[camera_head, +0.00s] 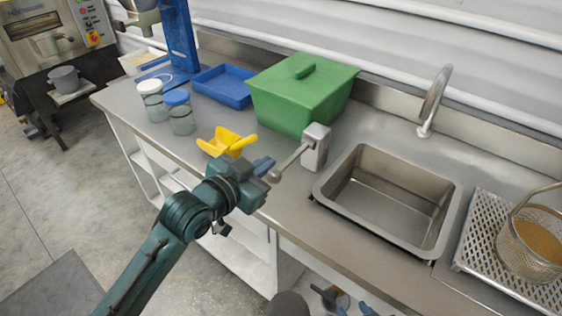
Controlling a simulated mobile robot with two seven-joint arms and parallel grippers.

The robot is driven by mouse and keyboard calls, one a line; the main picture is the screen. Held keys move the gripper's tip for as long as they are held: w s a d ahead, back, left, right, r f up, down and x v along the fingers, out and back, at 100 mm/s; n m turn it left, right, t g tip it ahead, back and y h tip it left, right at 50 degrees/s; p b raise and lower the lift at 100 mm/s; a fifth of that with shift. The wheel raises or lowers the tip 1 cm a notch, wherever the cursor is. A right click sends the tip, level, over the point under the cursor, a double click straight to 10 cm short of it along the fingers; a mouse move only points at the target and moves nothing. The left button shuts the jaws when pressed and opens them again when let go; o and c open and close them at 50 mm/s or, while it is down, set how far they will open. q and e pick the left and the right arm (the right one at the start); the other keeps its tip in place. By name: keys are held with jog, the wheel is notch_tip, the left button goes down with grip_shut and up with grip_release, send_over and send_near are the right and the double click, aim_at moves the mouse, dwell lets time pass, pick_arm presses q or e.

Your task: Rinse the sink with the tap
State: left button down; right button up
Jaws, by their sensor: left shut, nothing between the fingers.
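The steel sink (390,205) is set in the counter at right of centre, and its basin looks empty. The curved tap spout (436,100) stands behind it, with no water visible. A grey box with a lever (293,160) stands left of the sink; the lever's round knob points toward the front left. My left gripper (264,167) is shut and empty, its tips close beside the knob; I cannot tell whether they touch. My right gripper (347,300) shows partly at the bottom edge, its blue fingers apart, below the counter front.
A green lidded bin (300,95), a blue tray (224,86) and two jars (181,112) stand along the counter. Right of the sink, a perforated rack (488,232) bears a wire basket (527,255).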

pick_arm(q)
send_over(281, 170)
jog(key=f, duration=0.2)
notch_tip(281, 170, down, 3)
jog(key=shift+d+r+p, duration=0.1)
jog(key=shift+p, duration=0.3)
jog(key=shift+f, duration=0.5)
jog(key=shift+f, duration=0.1)
